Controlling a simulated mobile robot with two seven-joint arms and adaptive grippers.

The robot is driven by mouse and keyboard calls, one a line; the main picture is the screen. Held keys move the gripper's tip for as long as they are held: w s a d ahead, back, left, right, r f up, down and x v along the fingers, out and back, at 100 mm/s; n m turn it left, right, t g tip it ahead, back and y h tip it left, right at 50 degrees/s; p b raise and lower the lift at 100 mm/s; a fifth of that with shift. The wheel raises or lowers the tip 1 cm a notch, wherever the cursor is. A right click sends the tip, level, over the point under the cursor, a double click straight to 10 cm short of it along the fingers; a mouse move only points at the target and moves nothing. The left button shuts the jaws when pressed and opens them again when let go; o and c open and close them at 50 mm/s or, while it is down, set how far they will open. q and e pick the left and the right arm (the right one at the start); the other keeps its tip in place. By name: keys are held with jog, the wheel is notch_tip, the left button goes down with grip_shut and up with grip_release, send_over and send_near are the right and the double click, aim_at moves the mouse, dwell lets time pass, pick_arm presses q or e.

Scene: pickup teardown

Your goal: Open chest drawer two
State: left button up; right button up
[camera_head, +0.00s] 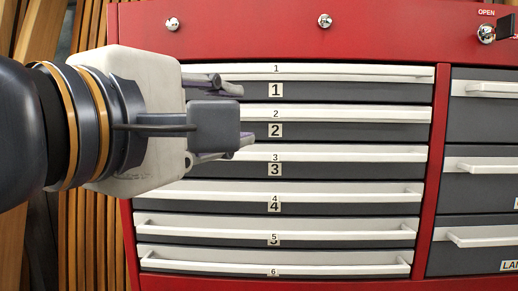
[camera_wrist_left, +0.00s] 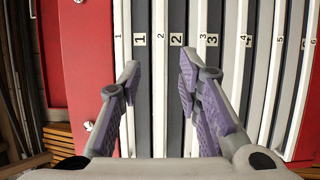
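The red tool chest (camera_head: 245,30) has a left column of numbered drawers with white bar handles. Drawer two (camera_head: 350,132) has a dark grey face and a white handle (camera_head: 350,114) and looks shut. My left gripper (camera_head: 243,114) comes in from the left, its fingers spread above and below drawer two's handle and near the chest front. In the left wrist view the open fingers (camera_wrist_left: 158,78) lie either side of drawer two's handle (camera_wrist_left: 159,100), with nothing held. Whether they touch the chest cannot be told. My right gripper is not in view.
Drawer one (camera_head: 350,92) is just above and drawer three (camera_head: 350,170) just below, both shut, with handles close to the fingers. A second drawer column (camera_head: 485,120) stands at right. A lock marked OPEN (camera_head: 486,33) is at top right. Wooden slats (camera_head: 85,240) show behind at left.

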aim_at(275, 113)
pick_arm(q)
jog(key=x, duration=1.1)
jog(key=shift+w+d, duration=0.1)
jog(key=shift+d, duration=0.35)
grip_shut()
